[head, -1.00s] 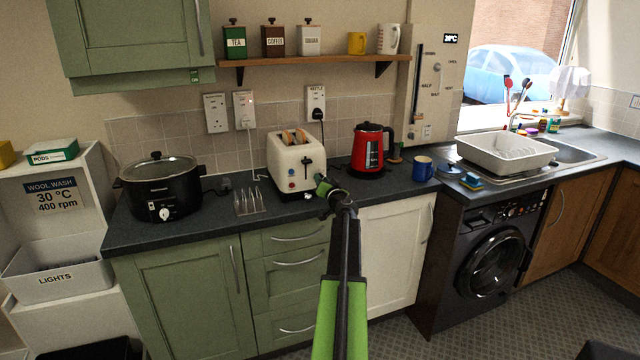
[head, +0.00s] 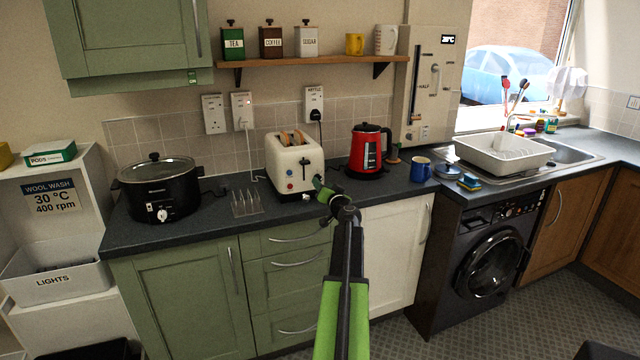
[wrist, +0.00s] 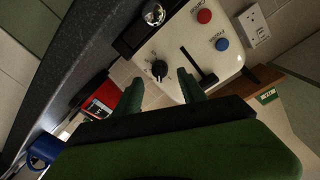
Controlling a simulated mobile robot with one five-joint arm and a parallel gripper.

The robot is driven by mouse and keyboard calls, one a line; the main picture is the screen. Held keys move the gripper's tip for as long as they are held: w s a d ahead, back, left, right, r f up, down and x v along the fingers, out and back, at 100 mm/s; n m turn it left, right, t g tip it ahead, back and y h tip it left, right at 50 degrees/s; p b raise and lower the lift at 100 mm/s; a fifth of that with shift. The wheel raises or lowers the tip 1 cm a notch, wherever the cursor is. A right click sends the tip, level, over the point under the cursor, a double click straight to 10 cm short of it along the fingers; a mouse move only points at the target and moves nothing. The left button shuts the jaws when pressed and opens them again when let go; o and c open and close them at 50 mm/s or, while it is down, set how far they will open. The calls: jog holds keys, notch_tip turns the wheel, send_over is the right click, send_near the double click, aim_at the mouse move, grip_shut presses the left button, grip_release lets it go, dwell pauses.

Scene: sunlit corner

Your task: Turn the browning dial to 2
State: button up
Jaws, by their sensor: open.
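The black browning dial (wrist: 159,69) is on that panel, beside a black lever in a slot (wrist: 205,76). A red button (wrist: 204,16) and a blue button (wrist: 222,44) lie farther along. My gripper (wrist: 162,90) is open and empty, its two green fingers apart just short of the dial. In the head view my gripper (head: 320,184) is at the toaster's front right, and the dial cannot be made out. The dial's setting is too small to read.
A red kettle (head: 367,150) and a blue mug (head: 421,170) stand right of the toaster. A wire rack (head: 246,204) and a black slow cooker (head: 158,188) stand to its left. Wall sockets (head: 241,108) are behind.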

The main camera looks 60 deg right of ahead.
jog(key=v, duration=1.3)
jog(key=shift+s+a, duration=0.25)
jog(key=shift+s, duration=0.05)
